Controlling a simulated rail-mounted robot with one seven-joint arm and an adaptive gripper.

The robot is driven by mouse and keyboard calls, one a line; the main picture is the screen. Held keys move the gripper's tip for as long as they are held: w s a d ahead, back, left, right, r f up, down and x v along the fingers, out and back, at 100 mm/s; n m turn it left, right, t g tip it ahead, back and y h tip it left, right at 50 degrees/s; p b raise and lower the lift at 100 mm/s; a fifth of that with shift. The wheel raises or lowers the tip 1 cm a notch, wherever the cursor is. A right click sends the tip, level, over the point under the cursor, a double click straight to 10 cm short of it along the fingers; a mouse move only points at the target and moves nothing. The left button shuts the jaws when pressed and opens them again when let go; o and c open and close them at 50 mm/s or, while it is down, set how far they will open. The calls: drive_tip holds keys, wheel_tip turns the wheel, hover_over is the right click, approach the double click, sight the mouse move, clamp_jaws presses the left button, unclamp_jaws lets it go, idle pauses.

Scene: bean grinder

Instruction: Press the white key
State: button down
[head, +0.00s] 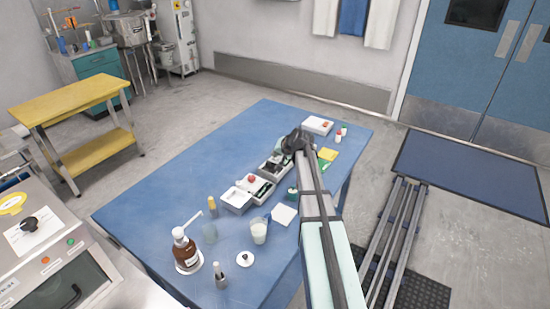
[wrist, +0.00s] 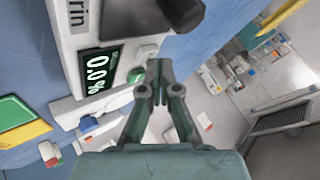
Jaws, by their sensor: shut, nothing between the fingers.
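In the wrist view, a white machine (wrist: 70,40) carries a lettered label and a dark display (wrist: 97,75) reading 0.0%. A round green button (wrist: 135,75) is beside the display. In the head view, my gripper (head: 293,143) is over the far part of the blue table (head: 160,175), and my arm hides part of the machine.
The table's left part is clear.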

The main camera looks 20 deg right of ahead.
drive_tip(key=shift+r, duration=0.55)
drive_tip(key=shift+r+p, duration=1.25)
drive_tip(key=shift+r, duration=1.3)
